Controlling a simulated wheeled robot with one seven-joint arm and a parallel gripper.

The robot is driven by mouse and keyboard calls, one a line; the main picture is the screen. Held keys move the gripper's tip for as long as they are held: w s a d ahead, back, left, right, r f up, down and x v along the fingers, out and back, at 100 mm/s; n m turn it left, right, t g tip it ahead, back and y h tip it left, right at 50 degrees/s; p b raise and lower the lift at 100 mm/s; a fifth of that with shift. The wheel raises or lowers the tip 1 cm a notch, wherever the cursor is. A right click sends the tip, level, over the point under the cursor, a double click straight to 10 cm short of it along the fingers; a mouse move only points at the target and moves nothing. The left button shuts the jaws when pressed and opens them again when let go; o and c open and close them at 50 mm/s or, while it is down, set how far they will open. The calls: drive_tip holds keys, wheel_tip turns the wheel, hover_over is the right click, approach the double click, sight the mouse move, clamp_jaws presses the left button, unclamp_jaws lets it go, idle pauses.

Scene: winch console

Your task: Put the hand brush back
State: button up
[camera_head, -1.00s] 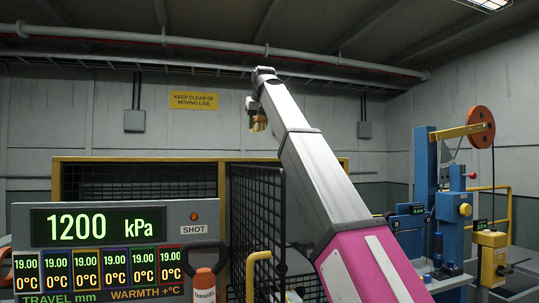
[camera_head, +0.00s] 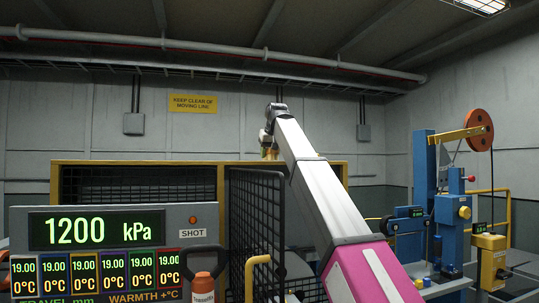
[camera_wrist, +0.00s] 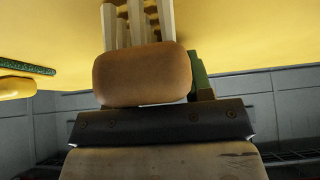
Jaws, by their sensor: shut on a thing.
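My gripper (camera_head: 268,148) is at the far end of my raised arm, above the yellow-topped frame in the head view. It is shut on what seems to be the hand brush (camera_wrist: 142,75). In the wrist view this shows as a rounded brown block with pale upright strips behind it. A dark bar with screws and a worn, pale wooden-looking part lie below it in the picture; I cannot tell how they join. In the head view the held thing is small and partly hidden by my arm. No resting place for the brush can be made out.
The yellow frame (camera_head: 190,162) with black mesh (camera_head: 256,215) stands below my gripper. A blue winch stand (camera_head: 423,190) is at the right.

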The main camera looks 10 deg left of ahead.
drive_tip(key=shift+f, duration=0.15)
drive_tip(key=o, duration=0.9)
drive_tip(key=v, duration=1.2)
